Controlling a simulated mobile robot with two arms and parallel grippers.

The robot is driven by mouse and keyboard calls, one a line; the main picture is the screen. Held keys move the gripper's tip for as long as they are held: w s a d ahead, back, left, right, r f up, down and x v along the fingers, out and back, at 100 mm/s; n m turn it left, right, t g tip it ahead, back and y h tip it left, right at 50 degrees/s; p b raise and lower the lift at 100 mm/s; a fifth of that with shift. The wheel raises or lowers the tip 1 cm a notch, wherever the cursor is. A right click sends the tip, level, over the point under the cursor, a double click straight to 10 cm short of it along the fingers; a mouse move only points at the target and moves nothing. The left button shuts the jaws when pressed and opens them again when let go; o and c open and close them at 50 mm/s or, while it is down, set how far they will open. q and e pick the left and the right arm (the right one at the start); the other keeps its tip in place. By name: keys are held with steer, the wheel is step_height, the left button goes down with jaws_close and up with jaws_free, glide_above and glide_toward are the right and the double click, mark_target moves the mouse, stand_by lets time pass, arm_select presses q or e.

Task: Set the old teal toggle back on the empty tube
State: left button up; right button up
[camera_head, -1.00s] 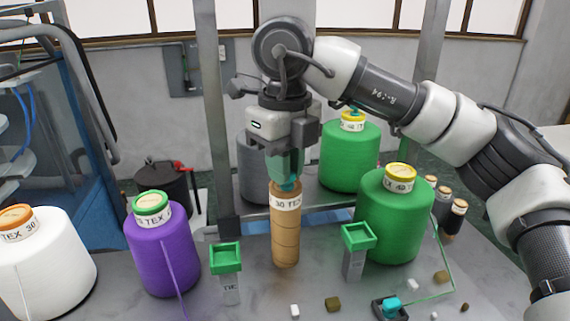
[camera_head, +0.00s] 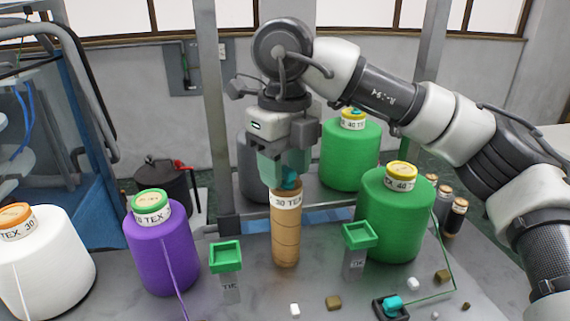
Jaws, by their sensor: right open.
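The empty tube (camera_head: 285,235) is a bare brown cardboard tube with a "30 TEX" label, upright in the middle of the table. A teal toggle (camera_head: 290,179) sits at the top of the tube, between the fingers of my right gripper (camera_head: 285,175). That gripper is open, pointing straight down, with its greenish fingers apart around the toggle; the toggle's lower edge is partly hidden. Another teal piece (camera_head: 393,303) sits in a small dark holder at the front right, with a green thread running to it. My left gripper is not in view.
Green-topped posts (camera_head: 226,257) and (camera_head: 359,236) flank the tube closely. A purple cone (camera_head: 160,250) and a white cone (camera_head: 45,265) stand left, a green cone (camera_head: 395,220) right. Small blocks (camera_head: 333,303) lie in front. Another green cone (camera_head: 350,158) stands behind.

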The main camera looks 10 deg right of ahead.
steer(key=shift+r, duration=0.1)
step_height(320, 180, up, 11)
steer(key=shift+f, duration=0.2)
stand_by(0.5)
